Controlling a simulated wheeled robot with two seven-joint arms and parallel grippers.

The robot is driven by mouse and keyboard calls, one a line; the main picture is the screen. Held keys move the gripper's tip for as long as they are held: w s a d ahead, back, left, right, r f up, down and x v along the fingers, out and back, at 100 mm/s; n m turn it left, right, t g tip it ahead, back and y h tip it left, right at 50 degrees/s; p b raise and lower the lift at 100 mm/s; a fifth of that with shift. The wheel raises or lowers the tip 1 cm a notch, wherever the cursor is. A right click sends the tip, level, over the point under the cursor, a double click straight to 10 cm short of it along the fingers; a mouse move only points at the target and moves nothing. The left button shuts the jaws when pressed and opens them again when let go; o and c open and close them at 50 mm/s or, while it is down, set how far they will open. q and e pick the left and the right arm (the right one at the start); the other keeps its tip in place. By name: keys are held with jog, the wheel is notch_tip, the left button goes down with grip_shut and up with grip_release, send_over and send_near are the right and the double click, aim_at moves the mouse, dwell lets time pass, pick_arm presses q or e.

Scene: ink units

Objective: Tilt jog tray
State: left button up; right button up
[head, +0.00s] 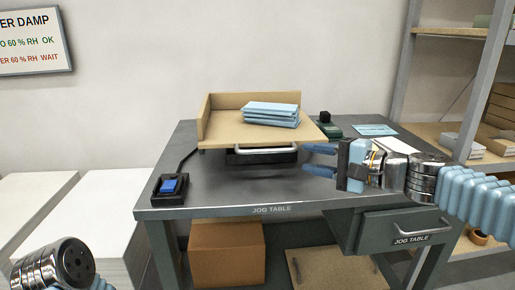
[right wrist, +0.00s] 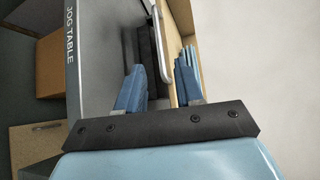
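The jog tray (head: 228,133) is a tan board with low walls at its left and back. It looks about level on a dark base (head: 262,157) on the jog table. A stack of light blue sheets (head: 271,114) lies on it, edges not quite aligned. A pale bar handle (head: 265,149) runs along the tray's front; it also shows in the right wrist view (right wrist: 158,45). My right gripper (head: 306,159) is open and empty, just right of the handle. In the right wrist view its blue fingers (right wrist: 162,84) point toward the handle, apart from it. My left gripper is out of view.
A black box with a blue switch (head: 172,186) sits at the table's (head: 210,199) left front. A dark green item (head: 326,126) and papers (head: 376,130) lie at the back right. Shelves (head: 450,131) stand at right. The tabletop before the tray is clear.

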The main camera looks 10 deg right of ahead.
aim_at(271, 151)
jog(key=x, duration=1.2)
jog(key=shift+w+a+f+p, duration=0.1)
jog(key=shift+w+a+p, duration=0.1)
jog(key=shift+p, duration=0.1)
jog(key=shift+c, duration=0.3)
grip_shut()
